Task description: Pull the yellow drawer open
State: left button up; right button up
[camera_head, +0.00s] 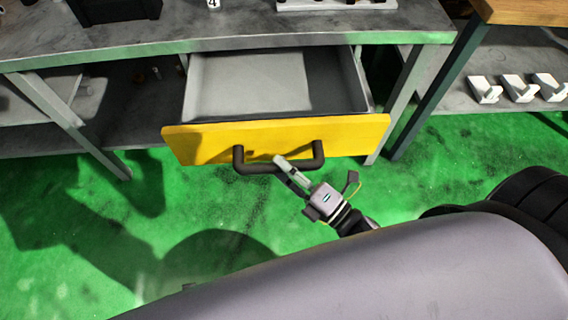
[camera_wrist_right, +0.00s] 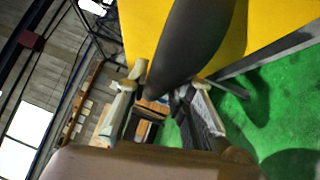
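The yellow drawer (camera_head: 275,140) is under the grey bench and stands well out of it, with its empty grey inside showing. Its dark bar handle (camera_head: 252,168) is on the yellow front. My right gripper (camera_head: 284,168) is at the middle of the bar, with its fingers close about it. In the right wrist view the dark handle (camera_wrist_right: 190,45) runs between the two fingers (camera_wrist_right: 163,95), with the yellow front (camera_wrist_right: 265,25) behind. The exact finger contact is partly hidden. My left gripper is not in view.
The grey bench top (camera_head: 250,25) lies above the drawer, with bench legs on both sides. Several white parts (camera_head: 519,88) lie on a shelf at the right. The green floor (camera_head: 90,220) in front of the drawer is clear at the left.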

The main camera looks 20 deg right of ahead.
jog(key=o, duration=0.4)
jog(key=v, duration=1.2)
dwell(0.3)
